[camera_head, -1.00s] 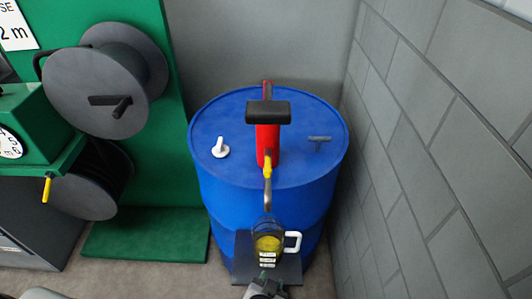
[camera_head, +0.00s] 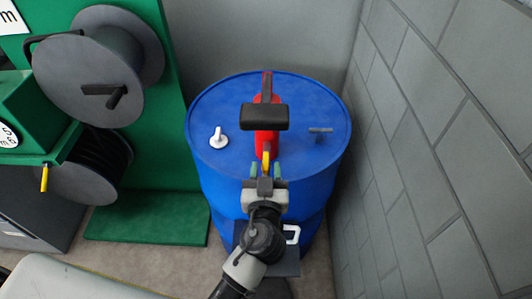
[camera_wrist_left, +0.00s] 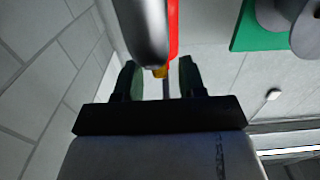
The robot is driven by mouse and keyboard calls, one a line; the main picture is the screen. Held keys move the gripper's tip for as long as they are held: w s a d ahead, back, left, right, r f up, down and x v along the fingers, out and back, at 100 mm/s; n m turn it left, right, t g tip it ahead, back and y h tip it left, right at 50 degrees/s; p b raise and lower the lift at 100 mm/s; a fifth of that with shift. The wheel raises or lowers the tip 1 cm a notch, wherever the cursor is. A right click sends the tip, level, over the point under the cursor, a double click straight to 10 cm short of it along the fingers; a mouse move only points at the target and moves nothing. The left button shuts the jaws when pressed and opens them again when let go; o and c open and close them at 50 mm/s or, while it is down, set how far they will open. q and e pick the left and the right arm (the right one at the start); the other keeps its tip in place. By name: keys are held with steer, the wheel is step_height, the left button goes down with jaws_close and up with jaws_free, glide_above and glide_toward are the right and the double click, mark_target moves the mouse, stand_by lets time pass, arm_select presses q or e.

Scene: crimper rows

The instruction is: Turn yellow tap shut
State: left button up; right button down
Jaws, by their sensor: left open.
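The red pump (camera_head: 266,145) with its black handle (camera_head: 264,117) stands on top of the blue drum (camera_head: 225,107). The yellow tap (camera_head: 266,160) is at the pump's front, partly hidden by my gripper. My left gripper (camera_head: 266,171) is open, with one finger on each side of the tap in the head view. In the left wrist view, a bit of yellow (camera_wrist_left: 160,72) shows between the fingers, beyond the metal spout (camera_wrist_left: 148,35). I cannot tell whether the fingers touch the tap. My right gripper is not in view.
A white fitting (camera_head: 217,138) and a grey one (camera_head: 320,131) sit on the drum lid. The block wall (camera_head: 430,150) is close on the right; green reel stand (camera_head: 150,224) at left.

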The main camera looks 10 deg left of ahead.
mark_target(266, 170)
arm_select(q)
steer(key=shift+w+a+p, duration=0.2)
steer(key=shift+w, duration=0.65)
steer(key=shift+w+a+p, duration=0.15)
steer(key=shift+w+p, duration=0.05)
steer(key=shift+w, duration=0.6)
jaws_close()
